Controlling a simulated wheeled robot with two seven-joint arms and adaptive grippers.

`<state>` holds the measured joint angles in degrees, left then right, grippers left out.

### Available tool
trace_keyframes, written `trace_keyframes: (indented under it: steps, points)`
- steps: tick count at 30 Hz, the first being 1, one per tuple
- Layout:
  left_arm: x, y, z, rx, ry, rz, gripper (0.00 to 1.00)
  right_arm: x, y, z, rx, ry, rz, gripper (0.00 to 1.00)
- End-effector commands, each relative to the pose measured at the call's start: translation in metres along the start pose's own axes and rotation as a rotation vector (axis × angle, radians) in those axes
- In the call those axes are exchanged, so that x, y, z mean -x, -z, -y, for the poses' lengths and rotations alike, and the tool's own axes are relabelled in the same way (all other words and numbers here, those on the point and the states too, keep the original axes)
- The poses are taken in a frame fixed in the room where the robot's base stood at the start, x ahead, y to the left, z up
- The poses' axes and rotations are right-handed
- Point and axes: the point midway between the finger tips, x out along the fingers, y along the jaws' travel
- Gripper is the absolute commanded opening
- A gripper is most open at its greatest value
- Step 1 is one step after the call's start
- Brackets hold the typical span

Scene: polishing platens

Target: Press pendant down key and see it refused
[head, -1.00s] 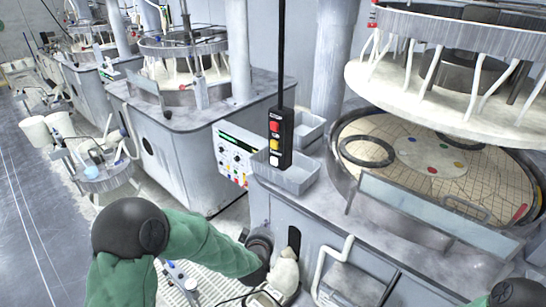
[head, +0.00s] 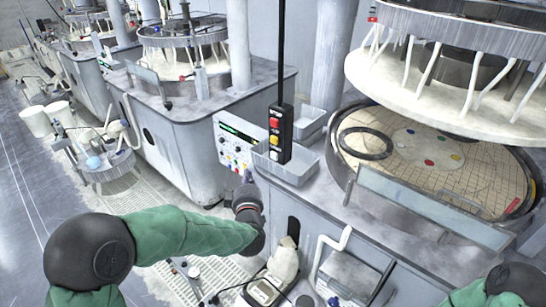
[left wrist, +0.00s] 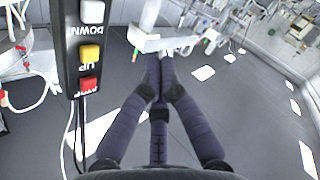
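The black pendant (head: 281,134) hangs on a dark pole, with red, yellow and white keys down its front. In the left wrist view the pendant (left wrist: 72,45) appears inverted at the left, its white key (left wrist: 92,12) beside the word DOWN and its yellow key (left wrist: 91,54) beside UP. My left gripper (head: 247,178) is below and left of the pendant, apart from it. In the left wrist view its dark fingers (left wrist: 159,58) are drawn together, with nothing seen between them. My right gripper is out of view. No key press shows.
A white control panel (head: 234,143) with a green display stands just behind my left gripper. Grey trays (head: 289,172) sit on the machine top beside the pendant. A round platen (head: 470,180) lies at right under a raised upper plate (head: 440,85). Open floor is at left.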

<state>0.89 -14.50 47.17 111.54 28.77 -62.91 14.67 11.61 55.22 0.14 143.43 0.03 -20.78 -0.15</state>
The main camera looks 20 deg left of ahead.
Motion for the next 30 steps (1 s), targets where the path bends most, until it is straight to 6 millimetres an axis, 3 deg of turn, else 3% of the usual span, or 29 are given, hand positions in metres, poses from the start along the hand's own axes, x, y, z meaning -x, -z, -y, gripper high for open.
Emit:
trace_keyframes:
  steps: [8,20,30]
  points:
    - [-0.008,-0.006,-0.006,-0.001,0.0,0.001,0.0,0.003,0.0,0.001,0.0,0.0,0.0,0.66]
    - [-0.042,-0.031,-0.031,-0.001,0.0,0.002,0.0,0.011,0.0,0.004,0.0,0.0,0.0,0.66]
    - [-0.06,-0.044,-0.043,0.0,0.0,0.002,0.0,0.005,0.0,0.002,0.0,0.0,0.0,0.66]
